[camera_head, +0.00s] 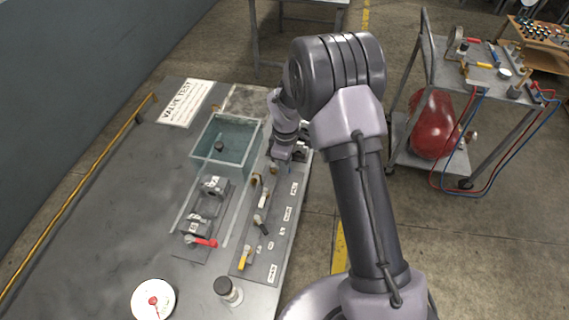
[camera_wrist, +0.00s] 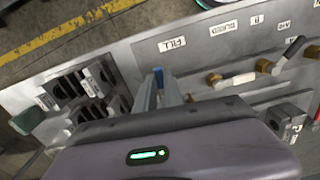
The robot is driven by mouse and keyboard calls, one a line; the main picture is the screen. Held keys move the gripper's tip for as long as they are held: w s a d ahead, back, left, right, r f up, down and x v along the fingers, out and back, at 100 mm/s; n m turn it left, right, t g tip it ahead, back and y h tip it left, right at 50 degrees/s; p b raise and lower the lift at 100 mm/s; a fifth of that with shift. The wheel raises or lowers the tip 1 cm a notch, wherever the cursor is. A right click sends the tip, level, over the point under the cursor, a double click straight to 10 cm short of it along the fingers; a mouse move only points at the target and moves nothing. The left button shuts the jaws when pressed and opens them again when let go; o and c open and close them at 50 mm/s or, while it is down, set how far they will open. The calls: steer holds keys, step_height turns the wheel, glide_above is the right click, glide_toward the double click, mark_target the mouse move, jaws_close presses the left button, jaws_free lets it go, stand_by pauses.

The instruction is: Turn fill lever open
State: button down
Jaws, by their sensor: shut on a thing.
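The fill lever (camera_wrist: 158,74) shows in the wrist view as a narrow blue strip just below the FILL label (camera_wrist: 172,44). My gripper (camera_wrist: 168,92) has its fingers around it and is shut on it. The fingers and the purple-grey gripper body hide most of the lever and its valve, so its exact angle cannot be read. In the head view my gripper (camera_head: 287,154) is at the far end of the valve panel (camera_head: 270,262), to the right of the water tank.
A white handle (camera_wrist: 236,80) and a black handle (camera_wrist: 290,50) stand along the same panel. A clear water tank (camera_head: 198,158), a red lever (camera_head: 205,242), a yellow lever (camera_head: 245,258) and a dial (camera_head: 141,303) are on the bench. A cart (camera_head: 399,125) stands right.

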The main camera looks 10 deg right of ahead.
steer(key=shift+w+n, duration=0.2)
steer(key=shift+n, duration=0.4)
steer(key=c, duration=1.7)
jaws_free()
steer(key=shift+c, duration=0.2)
steer(key=shift+r, duration=0.15)
step_height(320, 180, up, 17)
steer(key=p, duration=0.4)
